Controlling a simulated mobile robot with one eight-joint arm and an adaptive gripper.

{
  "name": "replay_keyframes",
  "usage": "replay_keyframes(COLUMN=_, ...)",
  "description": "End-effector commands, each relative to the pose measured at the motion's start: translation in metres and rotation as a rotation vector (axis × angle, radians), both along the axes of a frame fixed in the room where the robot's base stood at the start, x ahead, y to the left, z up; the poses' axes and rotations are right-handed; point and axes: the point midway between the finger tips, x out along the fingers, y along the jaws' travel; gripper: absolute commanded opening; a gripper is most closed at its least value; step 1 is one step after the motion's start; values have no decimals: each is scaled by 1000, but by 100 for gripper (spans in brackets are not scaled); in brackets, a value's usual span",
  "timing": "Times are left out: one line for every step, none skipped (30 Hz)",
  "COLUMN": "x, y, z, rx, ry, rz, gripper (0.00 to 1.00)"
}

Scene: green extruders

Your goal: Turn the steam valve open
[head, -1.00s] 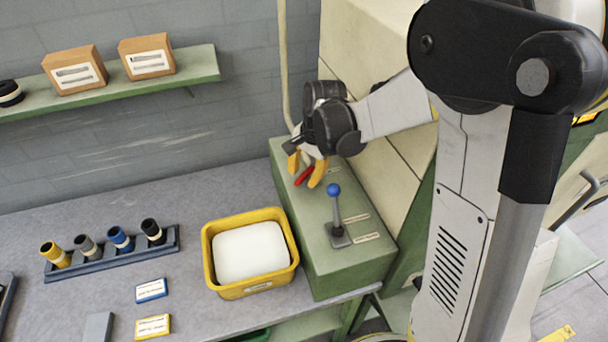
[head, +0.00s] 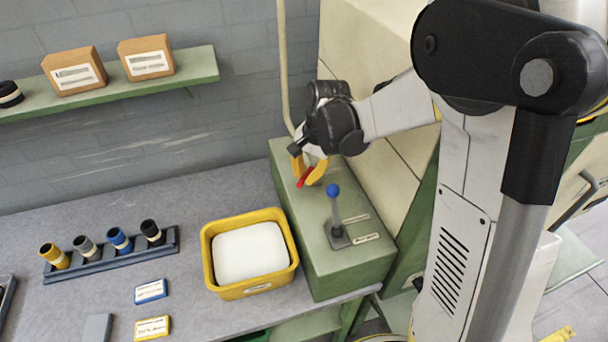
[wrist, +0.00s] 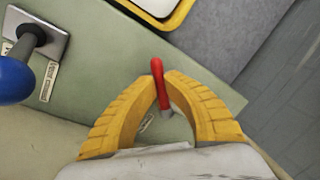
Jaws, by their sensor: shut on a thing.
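The steam valve shows as a red lever handle (head: 305,177) on top of the green box (head: 345,262), towards its back end. In the wrist view the red handle (wrist: 158,82) stands between the tips of my yellow fingers. My gripper (head: 309,170) is at the handle, with its fingers shut on it. The wrist view shows my gripper (wrist: 165,88) with both fingertips against the handle's sides. The valve's base is mostly hidden by the fingers.
A lever with a blue knob (head: 333,190) stands on the same box, nearer the front. A yellow bin (head: 248,288) with white contents is left of the box. A pipe (head: 284,70) runs up the wall behind. The cream machine side (head: 370,160) is close on the right.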

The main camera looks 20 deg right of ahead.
Motion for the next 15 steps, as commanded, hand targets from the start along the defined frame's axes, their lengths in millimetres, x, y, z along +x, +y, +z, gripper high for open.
replay_keyframes(x=-2, y=-2, z=-2, rx=-1, ry=2, rz=26, gripper=0)
replay_keyframes(x=-3, y=-3, z=-2, rx=-1, ry=2, rz=46, gripper=0)
replay_keyframes(x=-4, y=-4, z=-2, rx=-1, ry=2, rz=77, gripper=0)
replay_keyframes(x=-5, y=-5, z=-2, rx=-1, ry=3, rz=101, gripper=0)
replay_keyframes(x=-6, y=-6, z=-2, rx=-1, ry=4, rz=127, gripper=0)
replay_keyframes(x=-7, y=-7, z=-2, rx=0, ry=3, rz=162, gripper=0)
replay_keyframes(x=-7, y=-8, z=-2, rx=0, ry=3, rz=189, gripper=0)
replay_keyframes(x=-8, y=-10, z=-2, rx=0, ry=3, rz=217, gripper=0)
replay_keyframes(x=-9, y=-11, z=-2, rx=0, ry=3, rz=254, gripper=0)
replay_keyframes(x=-10, y=-13, z=-2, rx=0, ry=3, rz=283, gripper=0)
replay_keyframes(x=-11, y=-14, z=-2, rx=0, ry=3, rz=311, gripper=0)
replay_keyframes(x=-11, y=-16, z=-2, rx=-1, ry=3, rz=349, gripper=0)
replay_keyframes(x=-12, y=-17, z=-2, rx=-1, ry=2, rz=377, gripper=0)
replay_keyframes(x=-12, y=-18, z=-2, rx=-1, ry=3, rz=404, gripper=0)
replay_keyframes(x=-13, y=-20, z=-2, rx=0, ry=4, rz=439, gripper=0)
